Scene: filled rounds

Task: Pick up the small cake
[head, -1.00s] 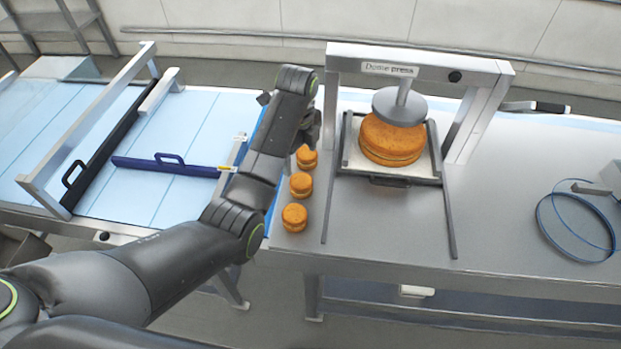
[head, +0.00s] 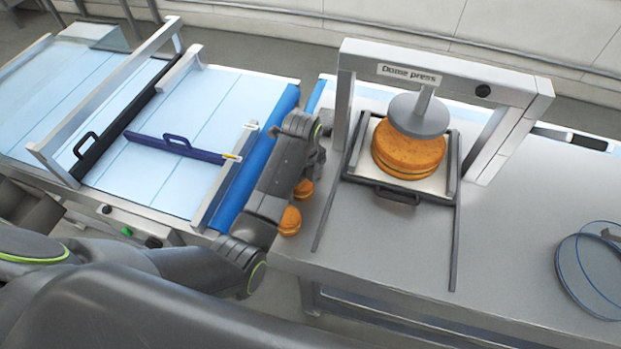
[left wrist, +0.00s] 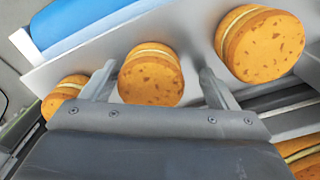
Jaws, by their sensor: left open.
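Small round orange-brown cakes with a pale filling line stand in a row at the left edge of the steel table. In the head view I see the near small cake (head: 290,221) and part of another small cake (head: 303,189) beside my arm. My left gripper (left wrist: 158,72) is open and empty. In the left wrist view, the middle small cake (left wrist: 151,80) shows in the gap between its fingers; I cannot tell how far beyond the tips it is. Another small cake (left wrist: 262,45) is to the right and one (left wrist: 64,98) to the left, partly hidden. My right gripper is not in view.
A dome press (head: 440,75) stands right of the row, with a large filled cake (head: 408,152) on its tray under the disc. A conveyor with a blue edge (head: 256,160) lies left. Blue loops (head: 590,268) lie far right. The table's front middle is clear.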

